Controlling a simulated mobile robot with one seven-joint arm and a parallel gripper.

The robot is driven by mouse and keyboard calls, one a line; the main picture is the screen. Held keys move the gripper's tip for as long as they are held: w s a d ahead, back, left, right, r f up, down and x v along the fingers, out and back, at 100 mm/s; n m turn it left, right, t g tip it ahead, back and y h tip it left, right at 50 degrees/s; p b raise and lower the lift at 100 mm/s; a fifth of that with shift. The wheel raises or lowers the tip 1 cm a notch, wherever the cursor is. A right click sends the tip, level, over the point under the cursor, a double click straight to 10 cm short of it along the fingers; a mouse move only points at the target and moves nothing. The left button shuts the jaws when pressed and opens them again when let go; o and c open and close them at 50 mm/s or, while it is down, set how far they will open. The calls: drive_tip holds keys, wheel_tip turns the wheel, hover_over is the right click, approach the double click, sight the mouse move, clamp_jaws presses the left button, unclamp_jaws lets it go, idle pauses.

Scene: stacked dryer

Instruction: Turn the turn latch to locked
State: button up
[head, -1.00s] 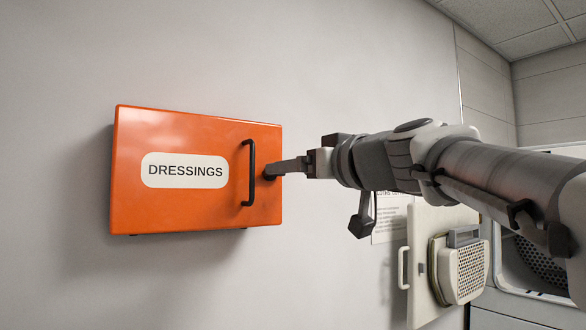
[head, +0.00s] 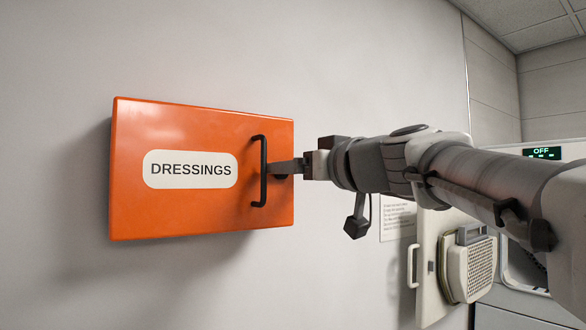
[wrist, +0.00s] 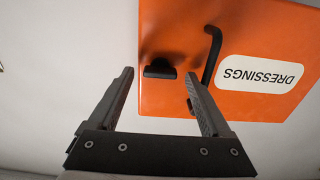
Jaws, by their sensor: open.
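The orange cabinet (head: 200,215) marked DRESSINGS hangs on the wall, its door shut. A black handle (head: 263,172) stands upright near the door's right side. The turn latch (wrist: 160,71) is a small dark bar near the door's edge, beside the handle; in the wrist view it lies crosswise between my fingertips. In the head view it is mostly hidden behind my gripper (head: 275,167). My gripper is open, one fingertip (wrist: 159,73) on each side of the latch in the picture, with gaps showing. I cannot tell how deep the fingers reach. One finger is close to the handle (wrist: 211,55).
A dryer with a display reading OFF (head: 541,152) stands at the right, its white door (head: 433,285) swung open below my arm. A paper notice (head: 397,220) is on the wall. The wall around the cabinet is clear.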

clamp_jaws()
drive_tip(key=shift+m+b, duration=0.3)
drive_tip(key=shift+m, duration=0.1)
drive_tip(key=m, duration=0.8)
drive_tip(key=m+b, duration=0.1)
drive_tip(key=m, duration=0.8)
drive_tip(key=shift+w+d+f, duration=0.1)
drive_tip(key=shift+d+f, duration=0.05)
idle(0.5)
unclamp_jaws()
